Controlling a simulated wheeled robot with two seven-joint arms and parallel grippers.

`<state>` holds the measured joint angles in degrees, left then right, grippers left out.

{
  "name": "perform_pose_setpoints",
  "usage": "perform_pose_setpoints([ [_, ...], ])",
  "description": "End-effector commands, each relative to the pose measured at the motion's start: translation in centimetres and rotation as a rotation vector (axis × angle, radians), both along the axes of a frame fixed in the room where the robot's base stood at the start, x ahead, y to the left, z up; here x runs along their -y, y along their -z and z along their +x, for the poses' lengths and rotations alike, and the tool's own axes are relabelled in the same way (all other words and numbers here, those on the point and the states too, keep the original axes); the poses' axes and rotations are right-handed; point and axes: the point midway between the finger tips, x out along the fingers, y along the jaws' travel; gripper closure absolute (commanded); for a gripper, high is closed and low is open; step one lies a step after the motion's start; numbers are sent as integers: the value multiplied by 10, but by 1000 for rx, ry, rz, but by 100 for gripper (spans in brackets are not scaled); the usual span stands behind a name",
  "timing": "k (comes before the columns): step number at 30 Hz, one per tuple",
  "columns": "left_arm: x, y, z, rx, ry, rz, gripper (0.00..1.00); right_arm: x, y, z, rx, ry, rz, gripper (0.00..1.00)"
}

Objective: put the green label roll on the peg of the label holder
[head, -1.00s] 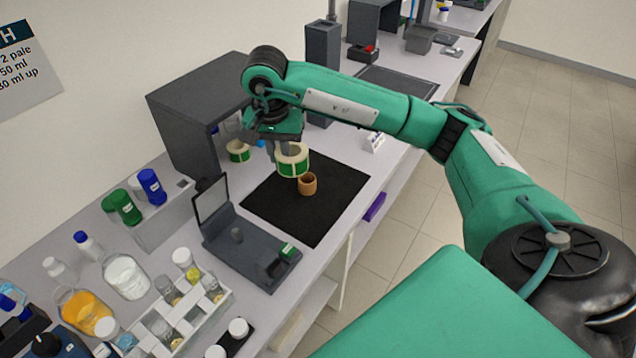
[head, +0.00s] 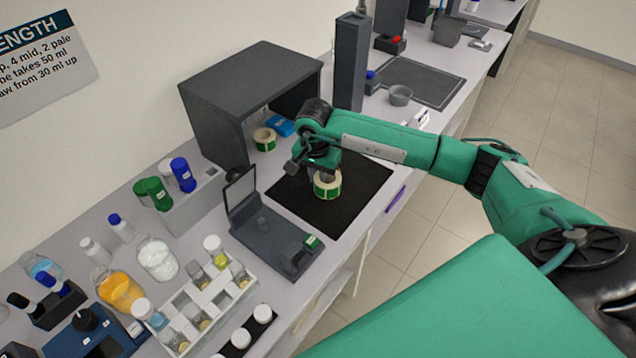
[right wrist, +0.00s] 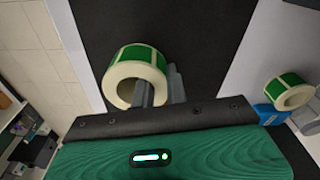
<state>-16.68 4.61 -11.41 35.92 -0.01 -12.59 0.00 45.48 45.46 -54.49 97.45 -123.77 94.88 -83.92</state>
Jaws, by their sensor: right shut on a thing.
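A green label roll (head: 327,186) with a white core is held in my right gripper (head: 325,172), over the middle of the black mat. In the right wrist view the roll (right wrist: 137,75) has one finger in its hole and one outside, so the jaws pinch its wall. I cannot tell whether it touches the mat. The grey device (head: 283,243) with a short peg (head: 263,224) and an upright panel looks like the label holder. It stands left of the roll, its peg bare. My left gripper is not in view.
A second green label roll (head: 265,139) and a blue item (head: 281,126) are by the dark cabinet (head: 235,95). Bottles and a white rack (head: 207,300) crowd the front left. The black mat (head: 365,180) has free room right of the roll.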

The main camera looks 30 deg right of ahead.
Motion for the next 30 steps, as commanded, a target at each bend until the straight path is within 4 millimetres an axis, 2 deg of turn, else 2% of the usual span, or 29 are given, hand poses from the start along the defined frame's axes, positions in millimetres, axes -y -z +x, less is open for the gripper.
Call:
perform_pose_setpoints([
  [4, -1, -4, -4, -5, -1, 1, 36, 0, 10, -1, -2, 0, 0, 100],
  [12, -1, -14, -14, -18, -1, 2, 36, 0, 44, -1, -1, -1, -1, 100],
  [22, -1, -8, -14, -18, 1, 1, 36, 0, 49, 0, 1, -1, -1, 100],
  [23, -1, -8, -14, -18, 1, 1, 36, 0, 48, 0, 1, -1, -1, 84],
  [26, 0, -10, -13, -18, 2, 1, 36, 0, 47, 0, 1, -1, -1, 64],
  [30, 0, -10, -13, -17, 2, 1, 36, 0, 47, 0, 1, -1, -1, 64],
])
